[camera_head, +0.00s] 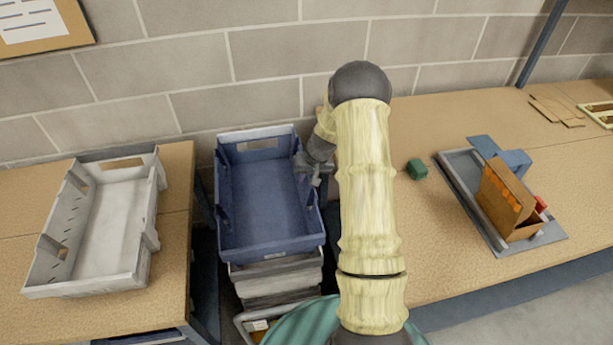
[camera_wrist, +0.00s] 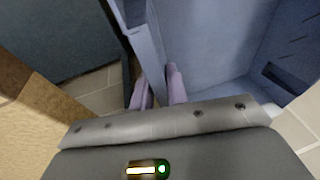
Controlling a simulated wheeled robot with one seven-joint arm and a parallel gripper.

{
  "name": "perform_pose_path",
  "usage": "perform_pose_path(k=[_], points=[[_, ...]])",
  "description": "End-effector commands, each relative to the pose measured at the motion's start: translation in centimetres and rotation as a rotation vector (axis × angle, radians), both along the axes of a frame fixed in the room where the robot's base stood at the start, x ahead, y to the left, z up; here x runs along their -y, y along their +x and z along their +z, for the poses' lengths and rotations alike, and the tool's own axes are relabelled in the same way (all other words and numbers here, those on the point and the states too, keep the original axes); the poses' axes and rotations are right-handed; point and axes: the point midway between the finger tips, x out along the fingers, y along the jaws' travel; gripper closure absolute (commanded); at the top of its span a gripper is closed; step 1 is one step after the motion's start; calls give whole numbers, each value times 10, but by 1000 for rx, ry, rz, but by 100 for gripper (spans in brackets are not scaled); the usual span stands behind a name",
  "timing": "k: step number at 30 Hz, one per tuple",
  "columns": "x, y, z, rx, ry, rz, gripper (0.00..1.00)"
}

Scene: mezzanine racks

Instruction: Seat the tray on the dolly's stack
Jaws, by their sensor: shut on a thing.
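The blue tray (camera_head: 268,195) is over the stack of grey trays (camera_head: 275,282) between two tables in the head view. It looks roughly level, and I cannot tell whether it touches the stack or hangs just above it. My gripper (camera_head: 318,172) is at the tray's right side wall, partly hidden behind my arm. In the wrist view my gripper (camera_wrist: 158,88) has its two fingers on either side of the blue tray's wall (camera_wrist: 152,55), shut on it. The dolly (camera_head: 250,325) shows only in part below the stack, the rest hidden by my own body.
A white-grey tray (camera_head: 110,222) lies on the left table (camera_head: 178,215). A block wall (camera_head: 270,60) stands close behind.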

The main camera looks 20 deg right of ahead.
Motion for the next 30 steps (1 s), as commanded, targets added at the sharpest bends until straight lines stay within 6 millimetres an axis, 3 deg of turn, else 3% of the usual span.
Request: perform_pose_path(k=[20,21,30], points=[[-1,1,-9,2,0,1,100],[-1,1,-8,2,0,1,77],[-1,0,-10,-1,0,3,76]])
